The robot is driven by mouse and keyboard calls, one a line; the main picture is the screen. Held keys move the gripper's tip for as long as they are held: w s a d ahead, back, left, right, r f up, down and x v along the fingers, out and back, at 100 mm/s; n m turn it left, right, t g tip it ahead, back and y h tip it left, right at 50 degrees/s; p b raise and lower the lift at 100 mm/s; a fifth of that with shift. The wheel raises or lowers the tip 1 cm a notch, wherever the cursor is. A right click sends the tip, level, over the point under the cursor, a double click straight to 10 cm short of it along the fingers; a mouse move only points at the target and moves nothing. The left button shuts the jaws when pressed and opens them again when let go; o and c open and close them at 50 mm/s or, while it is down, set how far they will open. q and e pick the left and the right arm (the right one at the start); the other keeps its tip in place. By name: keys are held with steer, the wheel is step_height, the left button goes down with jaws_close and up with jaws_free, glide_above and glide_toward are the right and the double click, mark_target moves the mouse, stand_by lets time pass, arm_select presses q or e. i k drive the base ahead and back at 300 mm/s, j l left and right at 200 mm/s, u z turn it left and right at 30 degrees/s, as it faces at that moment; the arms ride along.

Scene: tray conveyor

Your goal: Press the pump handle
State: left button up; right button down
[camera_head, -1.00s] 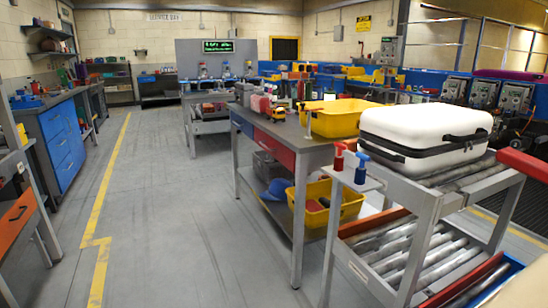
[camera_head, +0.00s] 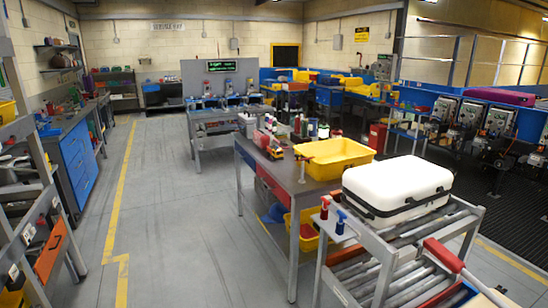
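A lever with a thick red grip (camera_head: 444,255) and a pale rod stands at the right end of the roller cart (camera_head: 385,247); its rod runs down out of the lower right of the picture. Two small pump-topped bottles, one red (camera_head: 325,208) and one blue (camera_head: 341,222), stand upright on a little shelf at the cart's left corner. I cannot tell from the picture which of these is the pump handle. Neither of my grippers is in view.
A white case (camera_head: 396,187) with black trim lies on the cart's top rollers. A workbench (camera_head: 262,158) with a yellow bin (camera_head: 334,158) stands behind it. An orange-fronted shelf (camera_head: 50,250) is at the left. The grey floor between is clear.

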mark_target(454, 265)
steer(key=k+z, duration=0.1)
steer(key=z, duration=0.35)
steer(key=k+z, duration=0.1)
steer(key=z, duration=0.35)
steer(key=k+z, duration=0.1)
steer(key=z, duration=0.35)
